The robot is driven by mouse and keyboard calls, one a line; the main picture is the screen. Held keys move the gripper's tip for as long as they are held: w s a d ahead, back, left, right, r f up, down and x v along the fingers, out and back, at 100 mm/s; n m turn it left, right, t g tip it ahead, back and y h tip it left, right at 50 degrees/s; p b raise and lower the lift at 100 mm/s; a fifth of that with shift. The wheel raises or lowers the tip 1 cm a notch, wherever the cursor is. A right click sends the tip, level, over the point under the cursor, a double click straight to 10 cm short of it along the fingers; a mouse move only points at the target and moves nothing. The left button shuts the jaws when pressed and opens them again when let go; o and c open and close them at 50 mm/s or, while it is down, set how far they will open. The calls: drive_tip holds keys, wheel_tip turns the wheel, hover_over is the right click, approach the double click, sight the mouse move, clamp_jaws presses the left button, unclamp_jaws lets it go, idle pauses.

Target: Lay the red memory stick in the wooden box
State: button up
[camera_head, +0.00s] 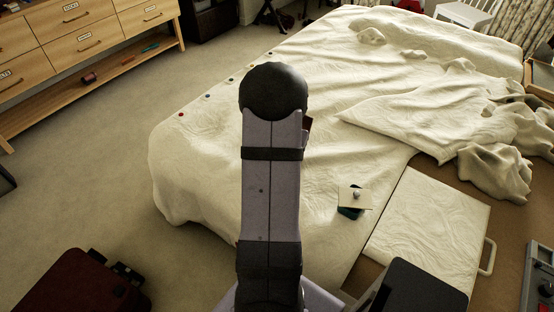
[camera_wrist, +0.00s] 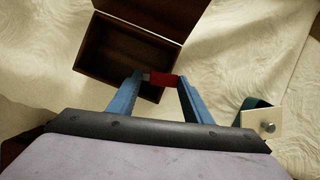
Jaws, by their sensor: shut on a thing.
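The red memory stick (camera_wrist: 164,80) is held crosswise between the two blue fingers of my gripper (camera_wrist: 160,79) in the wrist view, its metal plug toward the left finger. The open wooden box (camera_wrist: 122,42), dark brown, lies on the cream bedding just beyond the fingertips. In this view the stick overlaps the box's near right part. How high it is above the box is hard to tell. In the head view my arm hides the gripper and stick. Only a small brown corner, probably of the box (camera_head: 308,122), shows at the arm's right edge.
A pale square plate with a metal knob (camera_head: 356,196) sits on a dark green object right of my arm; it also shows in the wrist view (camera_wrist: 262,123). A cream board with a handle (camera_head: 430,225) lies farther right. Small coloured dots line the bed's left edge.

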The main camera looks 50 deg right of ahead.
drive_tip(key=w+d+r+m+g, duration=0.1)
drive_tip(key=w+r+m, duration=0.2)
drive_tip(key=w, duration=0.4)
drive_tip(key=shift+d+r, duration=0.15)
drive_tip(key=shift+r, duration=0.35)
drive_tip(key=shift+f+b, duration=0.6)
drive_tip(key=shift+f, duration=4.4)
drive_tip(key=shift+f, duration=0.1)
drive_tip(key=o, duration=1)
